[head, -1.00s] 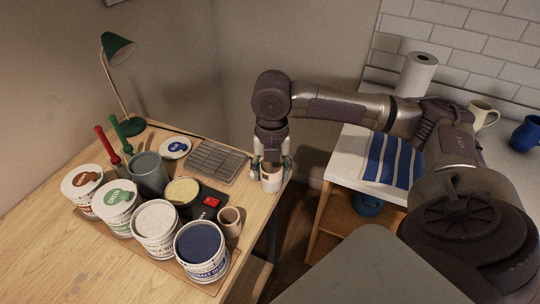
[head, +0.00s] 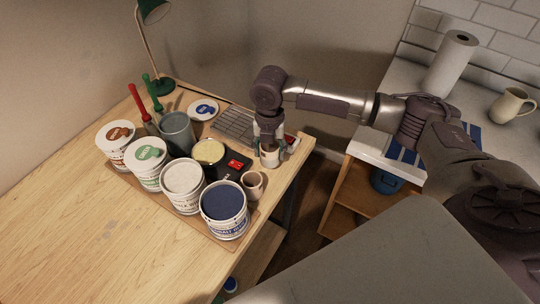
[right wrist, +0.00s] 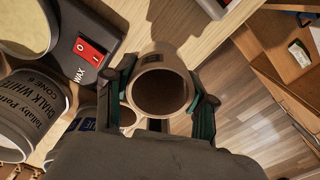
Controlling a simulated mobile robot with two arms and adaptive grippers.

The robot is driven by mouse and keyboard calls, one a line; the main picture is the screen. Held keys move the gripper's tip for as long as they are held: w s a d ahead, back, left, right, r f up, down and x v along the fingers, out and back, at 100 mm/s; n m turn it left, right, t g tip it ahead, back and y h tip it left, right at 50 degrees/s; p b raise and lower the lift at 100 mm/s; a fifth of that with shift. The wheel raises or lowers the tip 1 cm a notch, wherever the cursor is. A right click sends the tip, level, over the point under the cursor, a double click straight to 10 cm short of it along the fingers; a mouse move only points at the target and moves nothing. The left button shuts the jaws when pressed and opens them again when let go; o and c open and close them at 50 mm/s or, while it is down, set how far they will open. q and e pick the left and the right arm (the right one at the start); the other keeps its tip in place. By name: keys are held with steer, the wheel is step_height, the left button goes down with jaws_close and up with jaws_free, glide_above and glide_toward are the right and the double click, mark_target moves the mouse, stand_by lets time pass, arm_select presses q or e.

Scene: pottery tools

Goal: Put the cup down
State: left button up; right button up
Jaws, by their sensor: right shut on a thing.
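A beige cup (head: 270,158) is in my right gripper (head: 269,148), near the right edge of the wooden table. The right wrist view shows the cup (right wrist: 161,86) with its dark opening facing the camera, between the green-edged fingers of the right gripper (right wrist: 162,98). Whether its base touches the table is not clear. A second small beige cup (head: 252,186) stands close by, in front of the held cup; in the right wrist view it (right wrist: 126,118) is mostly hidden. My left gripper is not in view.
A black wax warmer (head: 229,166) with a red switch is just left of the held cup. A wire rack (head: 232,124) lies behind. Several labelled tubs, including a blue-topped one (head: 224,207), stand left and in front. The wooden table's (head: 90,225) left front is clear.

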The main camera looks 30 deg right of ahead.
mark_target(270, 159)
step_height(270, 159, down, 3)
steer(key=shift+f+p, duration=0.2)
steer(key=shift+p, duration=0.4)
steer(key=shift+f, duration=0.3)
steer(key=shift+f, duration=0.15)
steer(key=o, duration=1.2)
step_height(270, 159, up, 12)
steer(key=b, duration=0.3)
steer(key=shift+r, duration=0.2)
